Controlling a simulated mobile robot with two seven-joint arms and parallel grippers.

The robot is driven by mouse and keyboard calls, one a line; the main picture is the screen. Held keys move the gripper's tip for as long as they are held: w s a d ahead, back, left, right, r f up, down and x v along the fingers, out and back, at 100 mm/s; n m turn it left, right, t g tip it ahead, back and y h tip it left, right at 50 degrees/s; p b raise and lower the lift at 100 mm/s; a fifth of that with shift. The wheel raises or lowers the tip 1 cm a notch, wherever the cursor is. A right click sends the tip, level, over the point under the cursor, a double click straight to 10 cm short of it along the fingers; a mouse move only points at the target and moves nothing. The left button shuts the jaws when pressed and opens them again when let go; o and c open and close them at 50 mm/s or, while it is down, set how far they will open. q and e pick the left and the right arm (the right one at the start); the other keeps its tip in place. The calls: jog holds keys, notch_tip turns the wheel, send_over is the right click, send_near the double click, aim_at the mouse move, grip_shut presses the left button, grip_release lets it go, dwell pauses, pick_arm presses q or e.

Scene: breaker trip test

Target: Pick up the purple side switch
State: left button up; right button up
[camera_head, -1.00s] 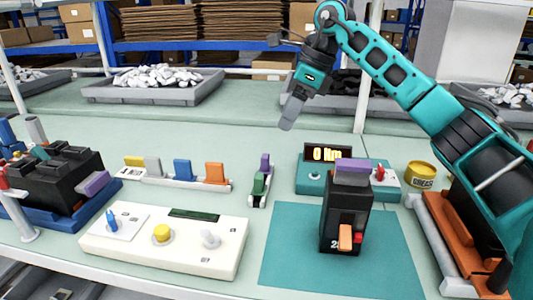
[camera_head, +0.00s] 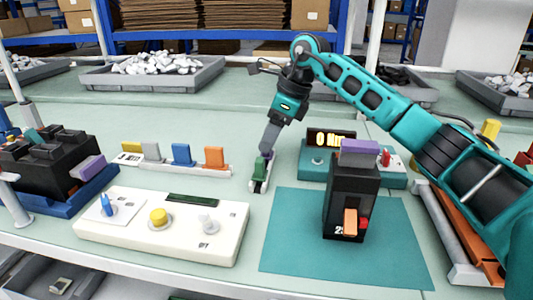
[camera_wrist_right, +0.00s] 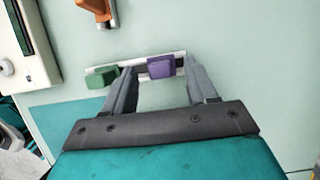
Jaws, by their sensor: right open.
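The purple side switch (camera_wrist_right: 161,67) sits in a small pale holder (camera_wrist_right: 181,62) beside a green switch (camera_wrist_right: 103,77). In the right wrist view, the fingers of my right gripper (camera_wrist_right: 163,80) are open, one on each side of the purple switch; I cannot tell whether they touch it. In the head view, my right gripper (camera_head: 268,147) points down at the holder and hides the purple switch, while the green switch (camera_head: 259,169) shows in front of the fingers. My left gripper is not in view.
A black breaker (camera_head: 347,200) with a purple top stands on a teal mat (camera_head: 290,262). A white control panel (camera_head: 130,235), a row of coloured switches (camera_head: 181,155) and a teal meter box (camera_head: 315,172) stand nearby. A blue tray with black blocks (camera_head: 45,160) is at left.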

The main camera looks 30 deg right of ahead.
jog(key=shift+x, duration=1.2)
jog(key=shift+c, duration=0.3)
jog(key=c, duration=0.8)
jog(key=shift+c, duration=0.2)
jog(key=shift+r, duration=0.15)
